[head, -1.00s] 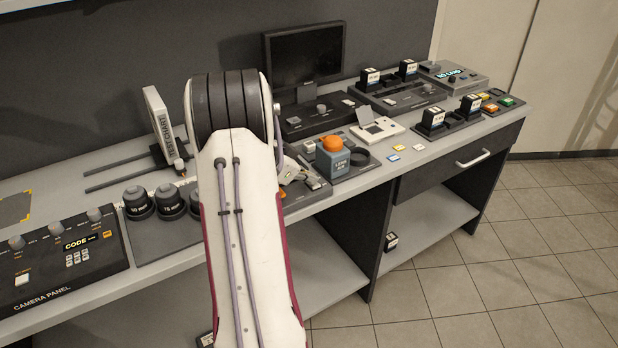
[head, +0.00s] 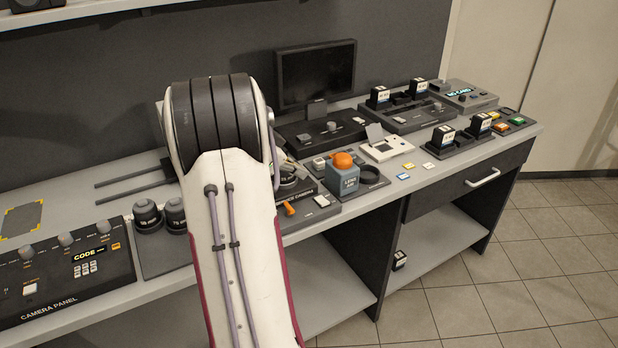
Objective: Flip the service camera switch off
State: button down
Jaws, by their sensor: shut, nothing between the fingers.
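The service camera panel (head: 322,212) is a dark unit on the bench, just right of my arm, with its lettering partly covered. A small orange switch lever (head: 289,208) stands near its front left, and a pale block (head: 321,200) sits to the right of the lever. Which way the lever is thrown is too small to tell. My arm's large white link fills the middle of the head view and covers the panel's left side.
A blue-grey lens box with an orange top (head: 343,174) stands right of the panel. A white device (head: 388,148) and a monitor (head: 316,75) are farther back. The camera panel (head: 68,270) and dark lenses (head: 148,216) lie left. The bench's front strip is bare.

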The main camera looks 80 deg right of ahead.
jog(key=shift+v, duration=1.2)
jog(key=shift+w+d+n, duration=0.1)
jog(key=shift+n, duration=0.3)
jog(key=a+f+n+t+y, duration=0.1)
jog(key=a+f+n+y, duration=0.1)
jog(key=a+f+n, duration=0.35)
jog(key=w+a+r+n+t+y, duration=0.1)
jog(key=w+a+r+n, duration=0.2)
jog(key=a, duration=0.5)
jog(key=w+a+n+t, duration=0.2)
jog(key=a+n, duration=0.2)
jog(key=a, duration=0.4)
jog(key=w+a+r+n+t+y, duration=0.1)
jog(key=w+a+r+n, duration=0.2)
jog(key=a, duration=0.4)
jog(key=a+r+n+t+y, duration=0.1)
jog(key=a+n+t, duration=0.1)
jog(key=a, duration=0.8)
jog(key=s+a+r+n+t+y, duration=0.1)
jog(key=a+n, duration=0.4)
jog(key=a, duration=0.5)
jog(key=s+a+r+n+t+y, duration=0.1)
jog(key=a+r+n+t, duration=0.2)
jog(key=a, duration=0.7)
jog(key=shift+n, duration=0.65)
jog(key=shift+s, duration=0.1)
